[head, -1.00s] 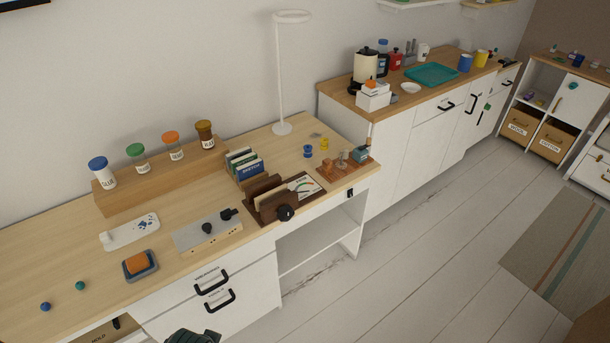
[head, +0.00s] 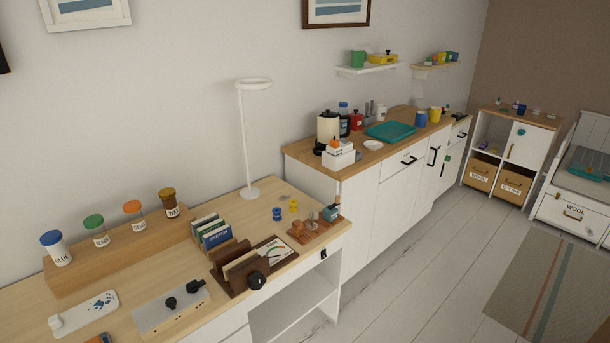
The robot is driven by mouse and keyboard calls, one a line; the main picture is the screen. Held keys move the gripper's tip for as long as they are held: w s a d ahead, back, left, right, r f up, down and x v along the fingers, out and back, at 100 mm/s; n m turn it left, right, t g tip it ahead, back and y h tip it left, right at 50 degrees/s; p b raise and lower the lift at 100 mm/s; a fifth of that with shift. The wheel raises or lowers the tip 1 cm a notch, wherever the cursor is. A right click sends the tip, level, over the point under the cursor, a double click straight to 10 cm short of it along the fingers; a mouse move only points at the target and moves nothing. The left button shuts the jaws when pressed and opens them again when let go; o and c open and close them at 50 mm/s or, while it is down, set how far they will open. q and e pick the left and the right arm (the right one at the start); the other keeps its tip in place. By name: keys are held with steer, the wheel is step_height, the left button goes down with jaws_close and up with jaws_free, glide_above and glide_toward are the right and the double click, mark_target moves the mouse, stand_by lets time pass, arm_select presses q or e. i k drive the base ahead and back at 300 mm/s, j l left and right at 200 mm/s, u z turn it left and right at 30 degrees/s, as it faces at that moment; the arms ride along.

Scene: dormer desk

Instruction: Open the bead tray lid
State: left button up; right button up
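No thing in the head view is clearly marked as the bead tray. A flat white tray (head: 72,322) with small blue spots and a raised white end lies on the desk at the lower left; I cannot tell whether it is the bead tray or has a lid. Neither of my grippers is in view.
The wooden desk (head: 150,268) carries a row of labelled jars on a riser (head: 125,255), a lamp (head: 245,140), a card rack and a grey control box (head: 171,310). A counter (head: 300,152) with a teal tray (head: 391,131) stands beyond.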

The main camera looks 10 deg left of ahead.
mark_target(150, 315)
steer(key=u, duration=1.25)
